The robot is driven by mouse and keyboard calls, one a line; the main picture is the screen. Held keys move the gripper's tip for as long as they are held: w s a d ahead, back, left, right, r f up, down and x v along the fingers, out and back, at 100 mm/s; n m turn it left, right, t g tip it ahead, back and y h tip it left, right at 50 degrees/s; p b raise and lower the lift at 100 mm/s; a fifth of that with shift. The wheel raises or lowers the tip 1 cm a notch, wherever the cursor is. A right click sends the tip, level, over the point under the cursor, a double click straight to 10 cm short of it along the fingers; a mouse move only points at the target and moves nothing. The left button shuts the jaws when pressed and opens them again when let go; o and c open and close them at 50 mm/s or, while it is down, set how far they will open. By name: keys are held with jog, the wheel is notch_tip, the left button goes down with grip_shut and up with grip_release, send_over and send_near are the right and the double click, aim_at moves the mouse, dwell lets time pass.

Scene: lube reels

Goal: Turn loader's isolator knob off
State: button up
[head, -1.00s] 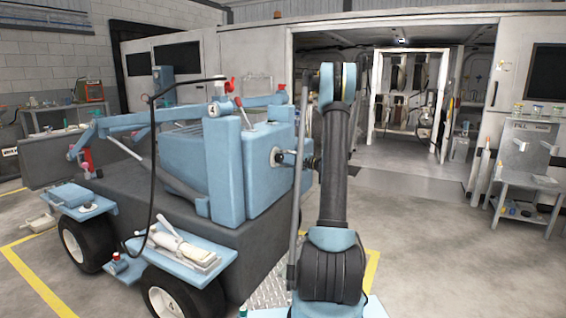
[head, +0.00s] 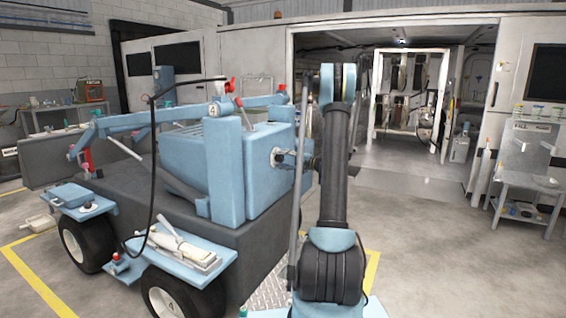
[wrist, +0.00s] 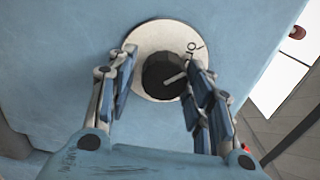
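The loader (head: 225,170) is the large blue machine on wheels at the left of the head view. Its isolator knob (wrist: 160,77) is black with a pale pointer line, set on a white round plate (wrist: 158,35) with dark marks at its upper right. The pointer line slants up to the right. My gripper (wrist: 161,66) is open, with one finger on each side of the knob. The left finger shows a gap to the knob; the right finger is close, and I cannot tell if it touches. In the head view my gripper (head: 287,157) is at the loader's right side, with the knob mostly hidden.
A black hose (head: 153,160) hangs at the loader's near side. A grey upright bar (head: 299,190) stands close to my arm. A side table (head: 528,183) is at the far right. The floor (head: 430,250) right of my arm is clear.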

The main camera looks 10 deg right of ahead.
jog(key=shift+o, duration=0.4)
jog(key=shift+r, duration=0.1)
jog(key=shift+d, duration=0.15)
jog(key=shift+s+d, duration=0.25)
jog(key=shift+d, duration=0.05)
jog(key=v, duration=1.1)
jog(key=shift+a, duration=0.1)
